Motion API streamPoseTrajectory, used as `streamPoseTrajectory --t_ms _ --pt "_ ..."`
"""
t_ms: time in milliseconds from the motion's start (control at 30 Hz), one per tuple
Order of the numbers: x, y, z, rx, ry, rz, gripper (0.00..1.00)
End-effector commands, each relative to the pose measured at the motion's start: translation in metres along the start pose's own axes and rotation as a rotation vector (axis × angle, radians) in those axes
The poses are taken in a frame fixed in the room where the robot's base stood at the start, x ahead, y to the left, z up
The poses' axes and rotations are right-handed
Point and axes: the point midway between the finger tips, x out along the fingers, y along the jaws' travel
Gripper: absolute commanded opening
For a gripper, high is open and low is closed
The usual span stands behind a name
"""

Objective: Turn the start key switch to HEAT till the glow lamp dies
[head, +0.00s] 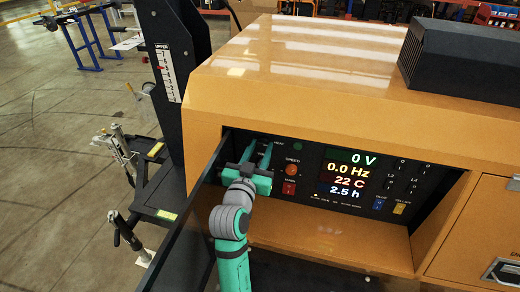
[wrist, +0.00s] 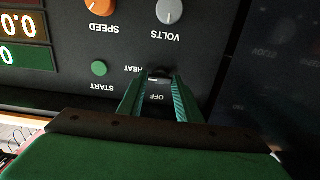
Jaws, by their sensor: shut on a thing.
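The start key switch (wrist: 159,76) is a dark round knob with a pale mark, between my fingertips in the upside-down wrist view. The words OFF and HEAT are printed beside it. My gripper (wrist: 158,88) is shut on the switch; its fingers partly cover it. In the head view my gripper (head: 259,153) reaches into the left end of the black control panel (head: 312,165) and hides the switch. A small lamp (head: 317,195) glows pale low on the panel, in a row of tiny labels too small to read surely.
A green round button or lamp (wrist: 100,68) marked START sits beside the switch. An orange SPEED knob (head: 292,170) and red MAIN switch (head: 289,188) are right of my gripper. Lit displays (head: 350,172) read 0 V, 0.0 Hz, 22 C, 2.5 h. A dark door (head: 190,215) stands close left.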

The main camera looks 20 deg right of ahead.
Motion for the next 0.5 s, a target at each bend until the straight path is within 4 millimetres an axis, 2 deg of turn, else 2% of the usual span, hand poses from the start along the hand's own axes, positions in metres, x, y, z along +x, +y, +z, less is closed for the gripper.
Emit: streamPoseTrajectory --t_ms 300,333,367,400,500 --pt "-0.0003 -0.0010 0.0005 0.003 -0.001 -0.002 0.09" --pt "-0.0003 -0.0010 0.0005 0.003 -0.001 -0.002 0.38" --pt "-0.0003 -0.0010 0.0004 0.003 -0.001 -0.002 0.46" --pt "-0.0003 -0.0009 0.0004 0.002 -0.001 -0.002 0.50" --pt "-0.0002 -0.0007 0.0003 0.002 -0.001 -0.001 0.50"
